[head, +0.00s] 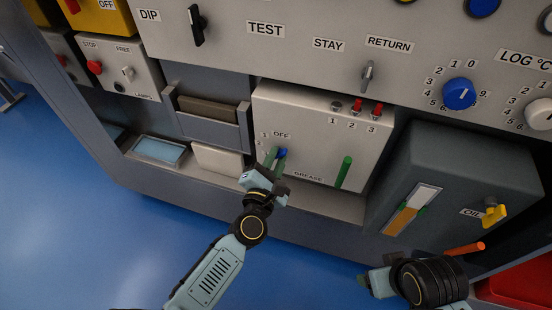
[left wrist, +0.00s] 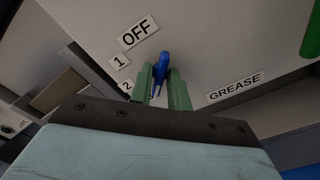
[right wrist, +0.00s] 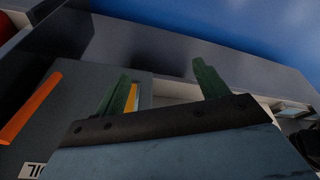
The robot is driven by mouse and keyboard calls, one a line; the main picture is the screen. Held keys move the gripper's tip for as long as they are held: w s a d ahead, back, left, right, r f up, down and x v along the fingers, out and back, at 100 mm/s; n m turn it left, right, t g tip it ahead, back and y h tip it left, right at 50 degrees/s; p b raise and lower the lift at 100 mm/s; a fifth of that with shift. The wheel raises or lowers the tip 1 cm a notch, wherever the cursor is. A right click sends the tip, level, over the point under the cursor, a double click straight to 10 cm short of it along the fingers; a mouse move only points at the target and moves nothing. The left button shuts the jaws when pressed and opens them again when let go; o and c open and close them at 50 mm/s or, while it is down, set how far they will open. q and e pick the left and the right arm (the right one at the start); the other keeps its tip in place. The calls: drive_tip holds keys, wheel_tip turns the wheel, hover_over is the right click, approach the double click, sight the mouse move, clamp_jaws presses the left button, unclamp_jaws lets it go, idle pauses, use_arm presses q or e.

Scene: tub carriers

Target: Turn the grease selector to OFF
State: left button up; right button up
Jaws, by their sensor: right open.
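The grease selector is a blue knob (head: 282,153) on the front of the pale grease box (head: 315,140). It also shows in the left wrist view (left wrist: 161,72), below and right of the OFF label (left wrist: 138,31), with labels 1 and 2 to its left. My left gripper (head: 276,161) has its green fingers on either side of the knob, closed up close against it. The fingers hide part of the knob, and I cannot tell exactly which label it points to. My right gripper (right wrist: 161,70) is open and empty, low at the right, away from the grease box.
A green handle (head: 344,172) stands on the grease box right of the selector, with red-topped switches (head: 356,107) above. The dark oil box (head: 450,175) with a yellow tap (head: 494,213) is farther right. An orange bar (head: 467,249) lies near my right gripper. Blue floor is open at the left.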

use_arm(q)
clamp_jaws()
